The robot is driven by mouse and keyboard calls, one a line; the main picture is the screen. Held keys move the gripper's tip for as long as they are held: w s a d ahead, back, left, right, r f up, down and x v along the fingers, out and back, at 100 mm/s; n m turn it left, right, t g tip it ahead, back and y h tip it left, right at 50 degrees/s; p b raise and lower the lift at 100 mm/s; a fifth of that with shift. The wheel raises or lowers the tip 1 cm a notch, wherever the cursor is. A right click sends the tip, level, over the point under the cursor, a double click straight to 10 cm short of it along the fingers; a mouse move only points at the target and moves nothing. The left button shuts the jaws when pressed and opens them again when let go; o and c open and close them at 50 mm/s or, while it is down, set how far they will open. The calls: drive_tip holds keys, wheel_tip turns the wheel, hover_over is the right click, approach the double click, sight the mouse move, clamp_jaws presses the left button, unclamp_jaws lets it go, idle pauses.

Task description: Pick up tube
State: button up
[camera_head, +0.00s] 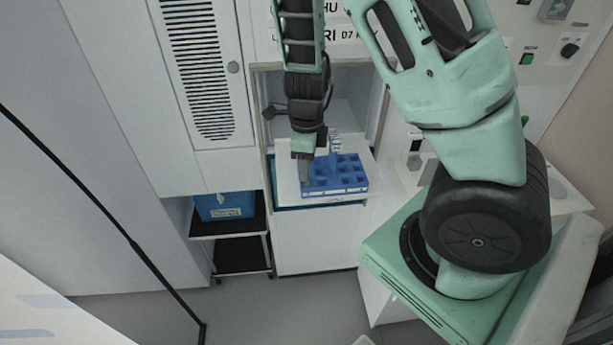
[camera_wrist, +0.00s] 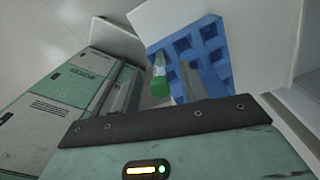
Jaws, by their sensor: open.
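The tube (camera_wrist: 159,76), with a green end and a pale body, stands at the near edge of the blue rack in the wrist view. The blue rack (camera_wrist: 217,62) has several square openings. In the head view the rack (camera_head: 350,187) sits on a white shelf in an alcove. My gripper (camera_head: 306,172) reaches down at the rack's left side. In the wrist view my gripper (camera_wrist: 155,92) is open, and the tube's green end shows between its fingers. I cannot tell whether either finger touches it.
The white shelf (camera_head: 287,187) has little bare room left of the rack. Alcove walls (camera_head: 264,120) stand close on both sides. A blue box (camera_head: 225,206) sits on a dark cart (camera_head: 240,228) at lower left. A vented cabinet door (camera_head: 200,70) is left of the alcove.

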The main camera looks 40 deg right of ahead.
drive_tip(key=shift+f, duration=0.6)
drive_tip(key=c, duration=0.8)
drive_tip(key=shift+c, duration=0.2)
drive_tip(key=shift+r, duration=0.15)
wheel_tip(320, 180, up, 10)
drive_tip(key=shift+f+p, duration=0.1)
drive_tip(key=shift+p, duration=1)
